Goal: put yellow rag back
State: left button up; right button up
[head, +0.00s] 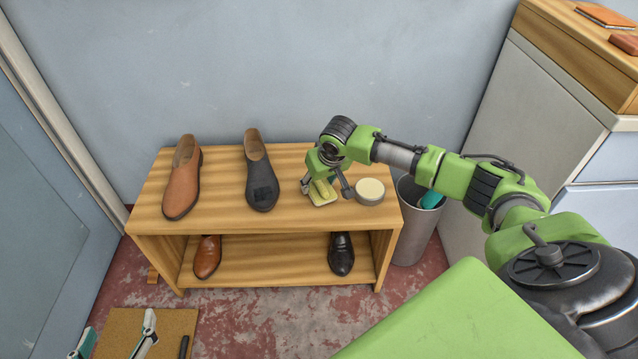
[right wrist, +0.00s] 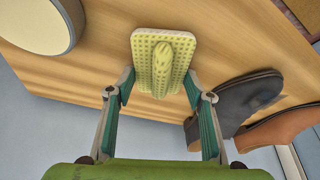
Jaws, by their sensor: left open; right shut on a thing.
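The yellow rag (head: 323,193) is a pale, dimpled piece with a rounded ridge along its middle. It is at the right part of the wooden bench top (head: 222,207), between the dark shoe and a round tin. It also shows in the right wrist view (right wrist: 150,52). My right gripper (right wrist: 159,86) is shut on the rag, with one finger on each side of its near end. I cannot tell whether the rag touches the wood. My left gripper (head: 120,322) is open and empty at the bottom left, above a brown mat (head: 178,322).
A round tin (head: 370,191) stands close right of the rag. A brown shoe (head: 182,180) and a dark shoe (head: 259,170) with a black patch are to the left. Two shoes sit on the lower shelf. A grey bin (head: 413,232) stands right of the bench.

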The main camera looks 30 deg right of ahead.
dwell(0.3)
jog(key=o, duration=1)
jog(key=shift+f, duration=0.1)
